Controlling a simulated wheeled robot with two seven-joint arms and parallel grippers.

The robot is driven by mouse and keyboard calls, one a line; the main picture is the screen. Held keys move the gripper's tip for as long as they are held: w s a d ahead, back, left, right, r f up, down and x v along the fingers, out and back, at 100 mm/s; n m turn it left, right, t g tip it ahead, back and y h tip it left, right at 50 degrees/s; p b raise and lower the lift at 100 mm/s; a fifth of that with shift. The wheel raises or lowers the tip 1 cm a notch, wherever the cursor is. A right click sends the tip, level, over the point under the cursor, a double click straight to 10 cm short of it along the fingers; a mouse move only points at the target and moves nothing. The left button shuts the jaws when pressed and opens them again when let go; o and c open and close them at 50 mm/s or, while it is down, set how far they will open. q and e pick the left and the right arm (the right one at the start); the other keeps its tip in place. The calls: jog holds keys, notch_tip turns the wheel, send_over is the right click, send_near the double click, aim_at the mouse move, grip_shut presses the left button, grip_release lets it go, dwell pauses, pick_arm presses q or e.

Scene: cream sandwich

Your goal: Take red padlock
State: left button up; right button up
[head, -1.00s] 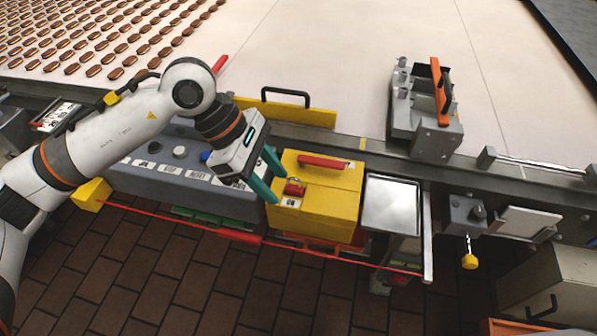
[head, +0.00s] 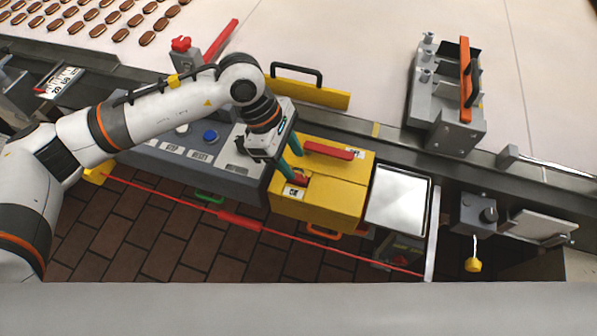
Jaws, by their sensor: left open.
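The red padlock (head: 301,180) is a small red piece near the front left of the lid of the yellow box (head: 345,196). A small white label lies just in front of it. My left gripper (head: 295,166) has teal fingers and comes down over the left end of the box. Its jaws are open, with the fingertips close beside the padlock. The nearer finger partly hides the padlock, and I cannot tell whether they touch. My right gripper is not in view.
A red handle (head: 328,150) lies on the box lid behind the padlock. A grey control panel (head: 232,178) stands to the left and a metal tray (head: 398,203) to the right. A yellow plate with a black handle (head: 297,72) is behind. A red cord (head: 325,244) runs in front.

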aim_at(296, 168)
pick_arm(q)
jog(key=p+x, duration=0.1)
jog(key=x, duration=0.2)
jog(key=shift+s+d+f+p, duration=0.1)
jog(key=shift+s+f+p, duration=0.05)
jog(key=shift+f+p, duration=0.15)
jog(key=shift+d+f, duration=0.15)
jog(key=shift+f, duration=0.2)
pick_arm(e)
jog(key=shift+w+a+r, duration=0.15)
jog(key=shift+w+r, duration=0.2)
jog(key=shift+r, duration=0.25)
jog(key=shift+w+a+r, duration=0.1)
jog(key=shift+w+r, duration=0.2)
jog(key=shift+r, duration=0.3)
pick_arm(q)
jog(key=shift+c, duration=0.4)
grip_shut()
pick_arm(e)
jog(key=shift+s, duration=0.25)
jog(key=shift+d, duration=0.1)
